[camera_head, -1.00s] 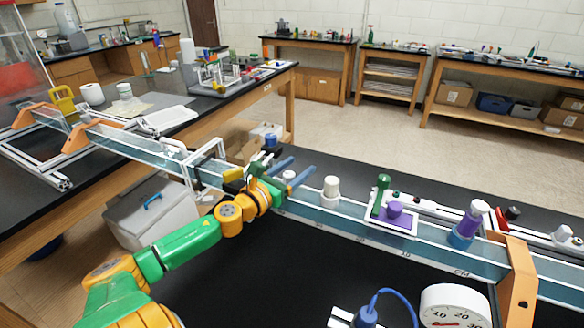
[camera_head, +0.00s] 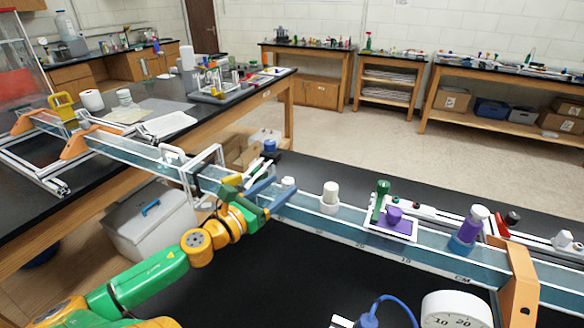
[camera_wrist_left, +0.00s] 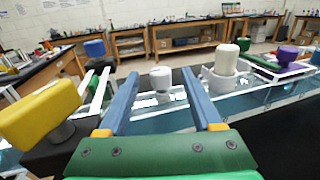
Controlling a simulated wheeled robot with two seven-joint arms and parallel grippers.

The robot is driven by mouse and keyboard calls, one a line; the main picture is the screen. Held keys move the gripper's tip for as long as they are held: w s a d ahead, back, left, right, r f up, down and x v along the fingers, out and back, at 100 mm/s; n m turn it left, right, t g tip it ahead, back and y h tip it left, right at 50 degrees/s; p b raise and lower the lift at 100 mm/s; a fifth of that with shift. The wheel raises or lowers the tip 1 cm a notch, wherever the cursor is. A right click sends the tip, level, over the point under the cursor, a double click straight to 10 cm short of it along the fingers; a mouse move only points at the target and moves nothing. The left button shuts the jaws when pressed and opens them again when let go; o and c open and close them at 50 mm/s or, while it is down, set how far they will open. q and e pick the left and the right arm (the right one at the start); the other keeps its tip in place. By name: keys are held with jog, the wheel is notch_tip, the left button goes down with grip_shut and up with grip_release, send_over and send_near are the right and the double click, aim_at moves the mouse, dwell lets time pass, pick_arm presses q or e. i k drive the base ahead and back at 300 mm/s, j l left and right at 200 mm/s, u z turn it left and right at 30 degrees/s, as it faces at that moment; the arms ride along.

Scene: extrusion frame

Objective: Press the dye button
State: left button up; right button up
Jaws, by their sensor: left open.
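I cannot tell which knob is the dye button. A small white button (camera_head: 288,183) stands on the long clear channel (camera_head: 352,228). In the left wrist view this small white button (camera_wrist_left: 160,77) shows beyond and between my fingertips. My left gripper (camera_head: 284,189) is open and empty, its two blue fingers (camera_wrist_left: 160,92) spread and pointing at the channel. A taller white knob (camera_head: 330,197) stands just to the right, also in the wrist view (camera_wrist_left: 225,65). A purple knob (camera_head: 394,216) sits on a white-framed plate further right. My right gripper is not in view.
A green upright handle (camera_head: 380,200) stands beside the purple knob. A purple-and-blue bottle (camera_head: 467,232) and an orange bracket (camera_head: 517,285) are further right. A yellow block (camera_wrist_left: 40,110) is close at left in the wrist view.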

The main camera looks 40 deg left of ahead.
aim_at(479, 213)
jog(key=k+l, duration=0.1)
jog(key=k, duration=1.4)
